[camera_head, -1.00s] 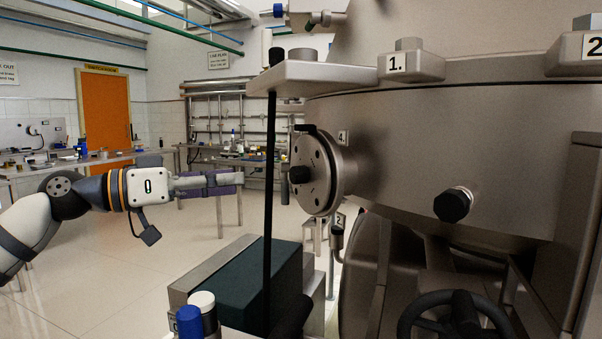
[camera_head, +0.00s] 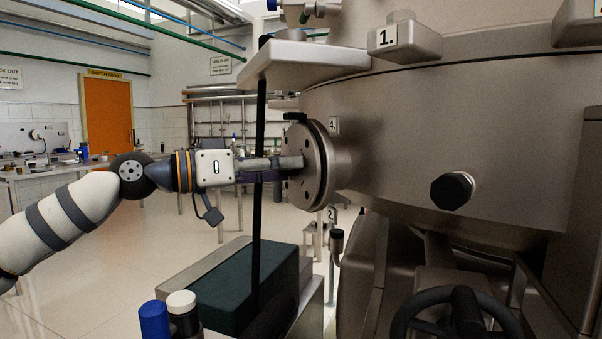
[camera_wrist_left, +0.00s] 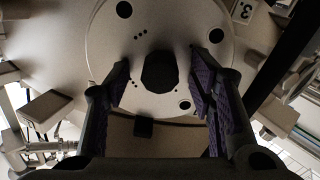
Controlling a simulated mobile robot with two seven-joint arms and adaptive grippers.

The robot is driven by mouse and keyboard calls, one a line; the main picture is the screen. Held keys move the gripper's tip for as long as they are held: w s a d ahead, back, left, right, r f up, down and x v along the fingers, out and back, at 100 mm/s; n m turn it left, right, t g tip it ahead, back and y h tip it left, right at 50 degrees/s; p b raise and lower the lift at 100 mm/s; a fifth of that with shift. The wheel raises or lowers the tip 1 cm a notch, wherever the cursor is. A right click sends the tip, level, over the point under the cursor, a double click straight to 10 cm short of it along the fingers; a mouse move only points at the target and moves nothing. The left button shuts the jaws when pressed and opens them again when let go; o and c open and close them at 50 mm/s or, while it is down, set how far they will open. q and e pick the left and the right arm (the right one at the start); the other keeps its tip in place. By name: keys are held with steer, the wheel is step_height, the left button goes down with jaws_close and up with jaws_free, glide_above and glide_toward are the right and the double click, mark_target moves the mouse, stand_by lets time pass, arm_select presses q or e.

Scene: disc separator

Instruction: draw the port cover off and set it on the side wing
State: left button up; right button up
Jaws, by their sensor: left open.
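The port cover (camera_head: 318,180) is a round grey metal disc with holes, upright on the side of the large vessel by the "4." label. In the left wrist view the cover (camera_wrist_left: 160,22) faces me, with its dark knob (camera_wrist_left: 159,72) at the centre. My left gripper (camera_head: 290,168) is at the cover's face. It is open, one finger on each side of the knob with gaps visible; in the head view the fingers hide the knob. A dark green-topped block (camera_head: 230,284) stands below; I cannot tell if it is the side wing. My right gripper is out of view.
A thin black upright rod (camera_head: 258,235) stands close to my left gripper in the head view. A grey plate (camera_head: 305,62) juts out above. Blue-capped (camera_head: 154,320) and white-capped (camera_head: 181,302) cylinders stand at the bottom. The floor to the left is clear.

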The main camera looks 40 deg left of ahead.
arm_select(q)
steer(key=shift+r, duration=0.1)
steer(key=shift+c, duration=0.2)
jaws_close()
steer(key=p+v, duration=0.3)
steer(key=v, duration=1.5)
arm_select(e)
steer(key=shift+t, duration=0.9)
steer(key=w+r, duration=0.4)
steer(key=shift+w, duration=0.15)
